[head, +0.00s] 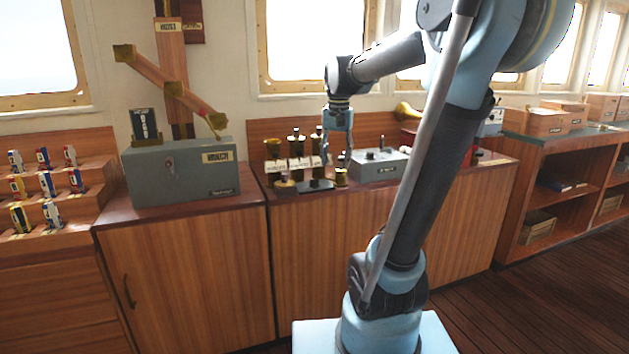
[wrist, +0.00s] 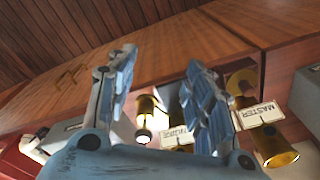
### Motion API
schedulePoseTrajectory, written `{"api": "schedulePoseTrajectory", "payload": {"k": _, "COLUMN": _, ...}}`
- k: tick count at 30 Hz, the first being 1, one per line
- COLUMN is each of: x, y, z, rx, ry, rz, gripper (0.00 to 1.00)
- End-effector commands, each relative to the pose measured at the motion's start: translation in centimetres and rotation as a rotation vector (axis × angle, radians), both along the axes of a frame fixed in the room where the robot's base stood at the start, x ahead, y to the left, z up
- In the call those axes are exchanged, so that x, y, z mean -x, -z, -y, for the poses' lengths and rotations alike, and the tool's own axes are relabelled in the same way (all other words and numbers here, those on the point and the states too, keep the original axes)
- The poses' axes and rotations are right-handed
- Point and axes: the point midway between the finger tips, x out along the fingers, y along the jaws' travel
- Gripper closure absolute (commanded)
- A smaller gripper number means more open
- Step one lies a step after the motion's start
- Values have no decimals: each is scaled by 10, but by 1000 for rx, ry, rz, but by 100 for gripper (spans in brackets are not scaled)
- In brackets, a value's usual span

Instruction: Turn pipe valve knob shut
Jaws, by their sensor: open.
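My gripper (head: 341,160) hangs over the counter in the head view, pointing down, just right of a row of brass pipes (head: 297,145) with white label plates. In the wrist view my gripper (wrist: 162,62) is open, its two blue fingers apart and nothing clasped. A short brass cylinder (wrist: 148,122) shows between and beyond the fingers there. A brass pipe end (wrist: 270,147) by a plate reading MASTER (wrist: 258,115) is right of the right finger. A second label plate (wrist: 177,136) is partly hidden by that finger. I cannot tell which brass part is the valve knob.
A small brass piece (head: 341,178) stands at the counter's front, near a flat black item (head: 316,186). A grey control box (head: 378,164) is close on the right. A larger grey box (head: 182,170) stands left. The floor (head: 520,305) at right is clear.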

Motion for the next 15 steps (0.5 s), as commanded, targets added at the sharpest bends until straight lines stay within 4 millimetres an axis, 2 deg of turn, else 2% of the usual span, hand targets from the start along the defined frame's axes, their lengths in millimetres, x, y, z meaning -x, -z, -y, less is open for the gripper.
{"api": "schedulePoseTrajectory", "payload": {"k": 1, "x": -16, "y": -8, "z": -6, "rx": -1, "ry": 14, "rz": -6, "gripper": 52}}
{"api": "schedulePoseTrajectory", "payload": {"k": 9, "x": -87, "y": -37, "z": -33, "rx": -1, "ry": 112, "rz": -43, "gripper": 52}}
{"api": "schedulePoseTrajectory", "payload": {"k": 15, "x": -125, "y": -48, "z": -50, "rx": 0, "ry": 166, "rz": -63, "gripper": 52}}
